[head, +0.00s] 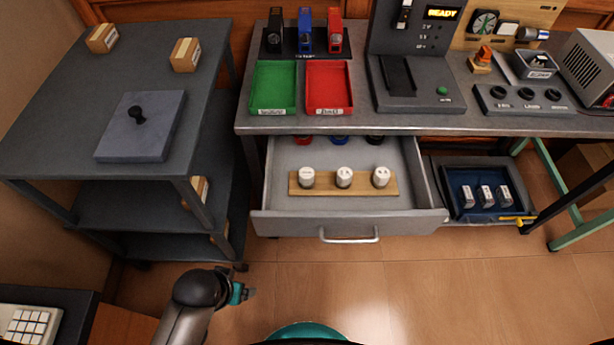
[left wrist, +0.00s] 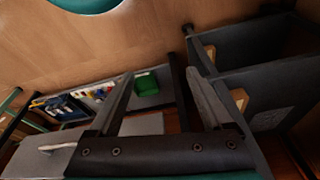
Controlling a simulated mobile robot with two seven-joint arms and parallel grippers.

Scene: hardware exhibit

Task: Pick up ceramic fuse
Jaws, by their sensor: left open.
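Three white cylinders that look like ceramic fuses, a left one (head: 306,178), a middle one (head: 344,177) and a right one (head: 381,177), stand upright in a row on a wooden rack (head: 325,190). The rack lies inside an open grey drawer (head: 405,216) under the workbench. My left gripper (head: 247,292) is low over the floor, in front and to the left of the drawer, apart from the fuses. In the left wrist view its two fingers (left wrist: 160,75) are spread with nothing between them. The right gripper is not in view.
Green (head: 274,88) and red (head: 330,88) trays sit on the workbench above the drawer. A dark shelf cart (head: 60,130) stands at left. A blue tray (head: 470,214) with white blocks is right of the drawer. The floor (head: 420,280) before the drawer is clear.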

